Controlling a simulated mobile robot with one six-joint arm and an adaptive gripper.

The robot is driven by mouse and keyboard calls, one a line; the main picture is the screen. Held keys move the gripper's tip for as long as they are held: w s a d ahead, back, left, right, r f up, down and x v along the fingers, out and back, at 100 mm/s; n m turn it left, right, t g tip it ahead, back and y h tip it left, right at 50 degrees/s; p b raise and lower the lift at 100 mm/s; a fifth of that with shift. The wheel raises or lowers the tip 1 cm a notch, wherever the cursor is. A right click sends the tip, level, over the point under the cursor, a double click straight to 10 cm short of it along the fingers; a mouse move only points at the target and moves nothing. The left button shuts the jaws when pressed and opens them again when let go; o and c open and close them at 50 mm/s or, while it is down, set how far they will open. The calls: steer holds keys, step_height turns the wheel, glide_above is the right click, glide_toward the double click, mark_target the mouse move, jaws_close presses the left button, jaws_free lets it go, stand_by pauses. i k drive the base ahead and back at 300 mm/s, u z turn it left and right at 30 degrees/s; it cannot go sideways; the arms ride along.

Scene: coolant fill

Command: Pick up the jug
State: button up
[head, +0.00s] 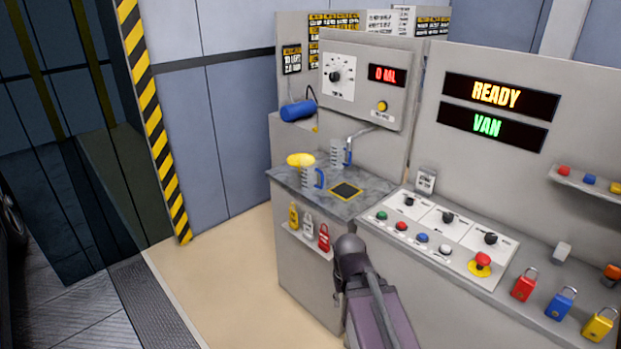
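A clear jug with a blue handle (310,178) stands upright on the grey counter (284,177), left of a dark square pad with a yellow border (345,190). A second clear jug with a blue handle (337,154) stands farther back, near the metal spout (361,133). A yellow rounded object (300,159) shows just behind the nearer jug's top. My arm rises from the bottom edge, in front of and below the counter. Its fingers do not show, and no grip on either jug is visible.
A blue cylinder (298,110) sits at the back left. A button panel with a red emergency knob (482,261) lies to the right. The displays read 0 ML, READY and VAN. The floor at left is clear.

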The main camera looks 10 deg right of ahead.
mark_target(309, 169)
steer(key=u, duration=1.35)
steer(key=i, duration=2.45)
steer(key=z, duration=0.05)
